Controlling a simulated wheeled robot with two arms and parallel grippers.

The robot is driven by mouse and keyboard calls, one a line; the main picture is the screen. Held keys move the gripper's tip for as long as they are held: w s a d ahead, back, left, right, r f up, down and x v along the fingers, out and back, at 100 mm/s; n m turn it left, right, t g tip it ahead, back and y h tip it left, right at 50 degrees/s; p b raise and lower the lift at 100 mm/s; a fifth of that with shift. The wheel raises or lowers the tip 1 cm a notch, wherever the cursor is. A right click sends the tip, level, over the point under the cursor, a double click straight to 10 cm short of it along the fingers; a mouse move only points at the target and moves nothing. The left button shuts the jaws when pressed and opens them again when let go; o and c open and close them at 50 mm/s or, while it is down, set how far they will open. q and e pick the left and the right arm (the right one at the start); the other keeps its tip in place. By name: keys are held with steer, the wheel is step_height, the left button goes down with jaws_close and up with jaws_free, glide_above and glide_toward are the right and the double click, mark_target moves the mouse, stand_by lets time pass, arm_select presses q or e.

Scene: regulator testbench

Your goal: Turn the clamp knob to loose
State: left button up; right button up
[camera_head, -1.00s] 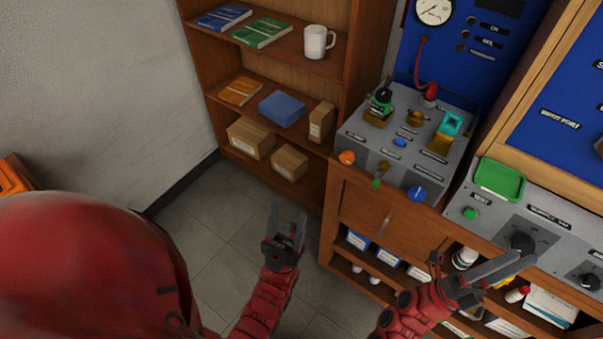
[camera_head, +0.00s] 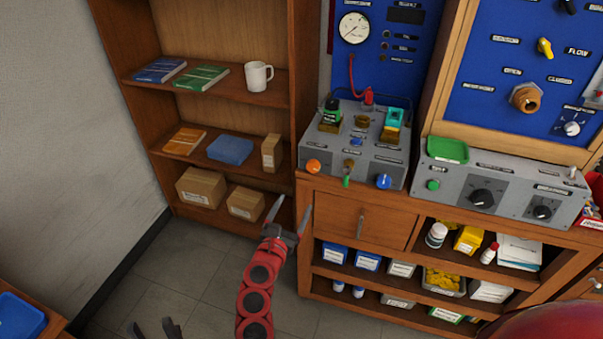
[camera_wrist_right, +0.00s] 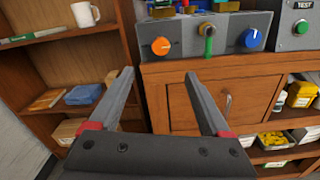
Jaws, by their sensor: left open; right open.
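The grey test box (camera_head: 335,150) on the wooden bench has an orange knob (camera_head: 313,166), a green lever (camera_head: 346,181) and a blue knob (camera_head: 384,181) on its front. Their labels are too small to read, so I cannot tell which is the clamp knob. My right gripper (camera_head: 290,215) is open and empty, below and in front of the box. In the right wrist view the orange knob (camera_wrist_right: 160,46) and blue knob (camera_wrist_right: 248,39) lie beyond the open fingers (camera_wrist_right: 160,100), not touching them. My left gripper (camera_head: 153,328) is open at the bottom left edge, far from the box.
A grey console (camera_head: 510,190) with black knobs and a green tray (camera_head: 447,150) stands right of the box. Blue panels (camera_head: 530,60) rise behind. A wooden bookcase (camera_head: 215,105) stands left. The bench drawer (camera_head: 340,220) is shut. Floor is clear in front.

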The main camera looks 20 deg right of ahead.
mark_target(312, 169)
steer(key=p+x, duration=0.3)
steer(key=x, duration=1.1)
steer(key=shift+r, duration=0.15)
steer(key=shift+w+d, duration=0.4)
jaws_close()
steer(key=shift+f, duration=0.2)
